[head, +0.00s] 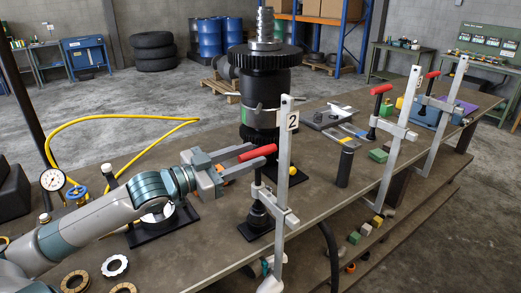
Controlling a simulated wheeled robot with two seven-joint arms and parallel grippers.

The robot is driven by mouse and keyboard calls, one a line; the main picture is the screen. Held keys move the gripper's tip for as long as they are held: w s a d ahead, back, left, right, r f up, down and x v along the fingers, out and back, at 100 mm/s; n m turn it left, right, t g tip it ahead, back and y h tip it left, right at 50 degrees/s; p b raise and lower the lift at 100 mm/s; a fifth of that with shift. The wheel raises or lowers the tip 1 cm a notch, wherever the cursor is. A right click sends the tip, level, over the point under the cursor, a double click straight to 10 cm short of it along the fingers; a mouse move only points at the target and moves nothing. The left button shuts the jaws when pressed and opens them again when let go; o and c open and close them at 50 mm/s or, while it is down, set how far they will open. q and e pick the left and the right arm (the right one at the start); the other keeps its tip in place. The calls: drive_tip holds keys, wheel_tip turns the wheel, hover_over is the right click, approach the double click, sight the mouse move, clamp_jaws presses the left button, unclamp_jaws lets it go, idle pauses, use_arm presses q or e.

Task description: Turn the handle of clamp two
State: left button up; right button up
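Clamp two (284,150) is the upright metal bar clamp with the "2" label, fixed at the bench's front edge. Its red handle (258,152) points left, nearly level, at the top of a dark screw spindle. My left gripper (252,156) reaches in from the left at the handle's height. Its two grey fingers are apart, with the red handle showing between their tips. I cannot tell whether either finger touches it. My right gripper is out of view.
A large dark transmission (264,100) stands upright behind clamp two. Two more red-handled clamps, one a clamp (392,140), stand along the bench edge to the right. A pressure gauge (53,180) with a yellow hose (120,117) and ring parts (115,266) lie near my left arm.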

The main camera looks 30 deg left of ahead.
sight(261, 149)
use_arm(q)
drive_tip(key=shift+p+x, duration=0.65)
drive_tip(key=shift+x, duration=1.25)
drive_tip(key=shift+d, duration=0.1)
clamp_jaws()
